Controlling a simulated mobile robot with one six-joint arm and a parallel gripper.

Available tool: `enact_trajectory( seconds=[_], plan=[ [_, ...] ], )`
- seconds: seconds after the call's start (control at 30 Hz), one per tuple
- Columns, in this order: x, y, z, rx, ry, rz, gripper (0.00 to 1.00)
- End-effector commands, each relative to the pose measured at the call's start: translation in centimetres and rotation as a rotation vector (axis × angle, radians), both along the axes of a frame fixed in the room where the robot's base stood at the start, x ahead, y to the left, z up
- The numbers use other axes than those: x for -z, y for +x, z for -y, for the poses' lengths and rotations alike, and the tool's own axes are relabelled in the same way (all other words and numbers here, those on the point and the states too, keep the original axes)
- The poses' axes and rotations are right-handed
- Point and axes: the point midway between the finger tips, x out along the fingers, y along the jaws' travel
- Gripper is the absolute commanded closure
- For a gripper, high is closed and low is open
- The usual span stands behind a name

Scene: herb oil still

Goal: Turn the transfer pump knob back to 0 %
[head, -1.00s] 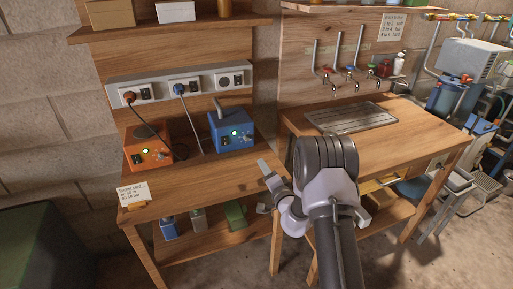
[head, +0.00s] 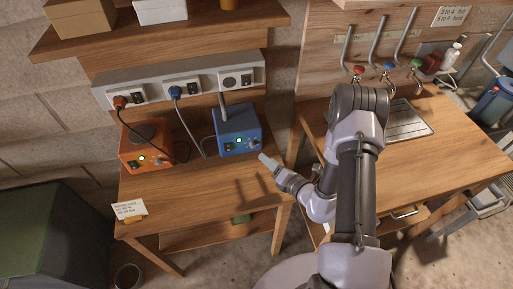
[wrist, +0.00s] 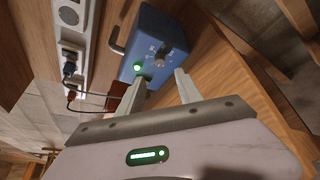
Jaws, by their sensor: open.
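A blue box (head: 238,131) with a pipe on top stands on the left wooden bench. Its front carries a lit green lamp (wrist: 137,67) and a grey knob (wrist: 160,59) with small pale marks around it; the knob also shows in the head view (head: 253,141). I cannot read the marks or the setting. My gripper (wrist: 160,78) is open and empty, its two fingers pointing at the front of the blue box, short of the knob. In the head view my gripper (head: 264,159) is just right of and in front of the box.
An orange box (head: 145,152) with a green light and a plugged-in cable stands left of the blue one. A socket strip (head: 205,79) runs behind. A card (head: 129,208) stands at the bench's front left. A second bench with taps (head: 440,140) is at right. The front bench top is clear.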

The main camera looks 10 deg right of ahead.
Motion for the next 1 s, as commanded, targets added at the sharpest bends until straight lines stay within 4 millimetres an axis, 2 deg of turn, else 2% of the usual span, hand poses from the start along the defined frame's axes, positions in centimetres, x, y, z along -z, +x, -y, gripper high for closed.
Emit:
enact_trajectory(
  seconds=[0.1,0.3,0.5,0.73,0.77,0.97,1.0],
  plan=[
    [1.0,3.1,-1.4,-0.005,-0.002,0.004,0.58],
    [1.9,6.7,-2.5,-0.001,-0.003,0.003,0.58],
    [2.2,8.0,-3.0,0.000,-0.003,0.002,0.58],
    [2.2,8.0,-3.0,0.001,-0.003,0.001,0.58],
    [2.2,8.0,-3.0,0.001,-0.003,0.001,0.60],
    [2.2,8.0,-3.0,0.001,-0.003,0.001,0.99],
    [2.2,8.0,-3.0,0.001,-0.003,0.001,1.00]
  ],
)
